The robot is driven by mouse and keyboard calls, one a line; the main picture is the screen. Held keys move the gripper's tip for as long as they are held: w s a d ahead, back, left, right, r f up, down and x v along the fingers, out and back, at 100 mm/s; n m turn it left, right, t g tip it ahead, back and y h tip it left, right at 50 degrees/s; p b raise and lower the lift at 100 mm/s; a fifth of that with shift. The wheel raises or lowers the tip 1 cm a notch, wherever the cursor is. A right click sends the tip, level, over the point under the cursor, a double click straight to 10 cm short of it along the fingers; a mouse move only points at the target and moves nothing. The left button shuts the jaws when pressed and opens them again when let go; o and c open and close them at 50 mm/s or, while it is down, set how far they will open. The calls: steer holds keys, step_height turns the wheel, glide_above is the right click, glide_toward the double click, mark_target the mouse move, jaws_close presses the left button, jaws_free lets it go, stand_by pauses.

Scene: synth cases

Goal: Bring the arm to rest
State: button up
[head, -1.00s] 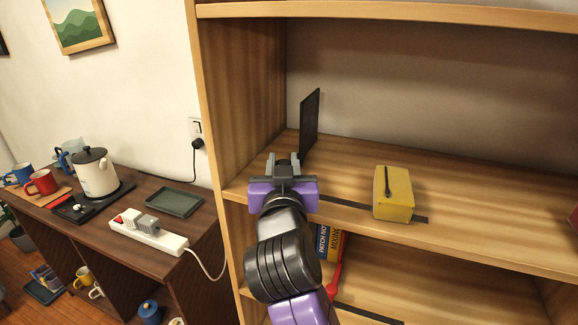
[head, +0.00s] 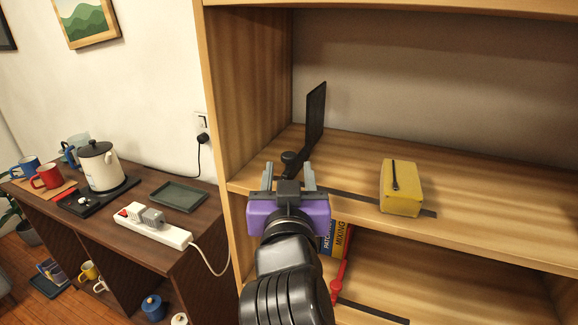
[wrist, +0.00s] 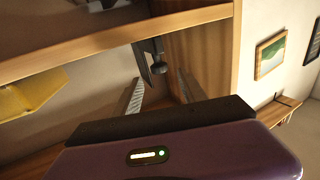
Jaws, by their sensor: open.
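My gripper (head: 289,178) is in the middle of the head view, at the front edge of the upper shelf (head: 350,164). Its two grey fingers are apart with nothing between them. In the wrist view, the fingers (wrist: 160,92) also show spread and empty. A dark upright panel with a black knob at its foot (head: 315,115) stands on the shelf just beyond the fingers. It also shows in the wrist view (wrist: 143,65), beyond the fingertips. I cannot tell how close the fingertips are to it.
A yellow box (head: 402,196) with a dark strip on top lies on the shelf to the right. Books (head: 338,240) stand on the shelf below. On the left, a dark cabinet holds a white kettle (head: 101,168), a power strip (head: 150,226), a grey tray (head: 178,197) and mugs.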

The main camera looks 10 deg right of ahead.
steer(key=shift+s+a, duration=0.1)
steer(key=shift+s, duration=0.45)
step_height(320, 180, up, 4)
steer(key=a+n+t+y, duration=0.2)
steer(key=a, duration=0.1)
steer(key=s+a+f+n+t+y, duration=0.1)
steer(key=s+a+f+n+y, duration=0.15)
steer(key=s+f+y, duration=0.2)
steer(key=s+d+f+g, duration=0.2)
steer(key=s+d+f, duration=0.3)
steer(key=s+f, duration=0.3)
steer(key=s+d+f+m+g+h, duration=0.1)
steer(key=s+d+f, duration=0.3)
steer(key=s, duration=1.2)
steer(key=s+d+f+m+g+h, duration=0.1)
steer(key=s+d+f, duration=0.4)
steer(key=s+f, duration=0.6)
steer(key=shift+s+d+f+g, duration=0.35)
steer(key=shift+s+g, duration=0.4)
steer(key=shift+g, duration=0.15)
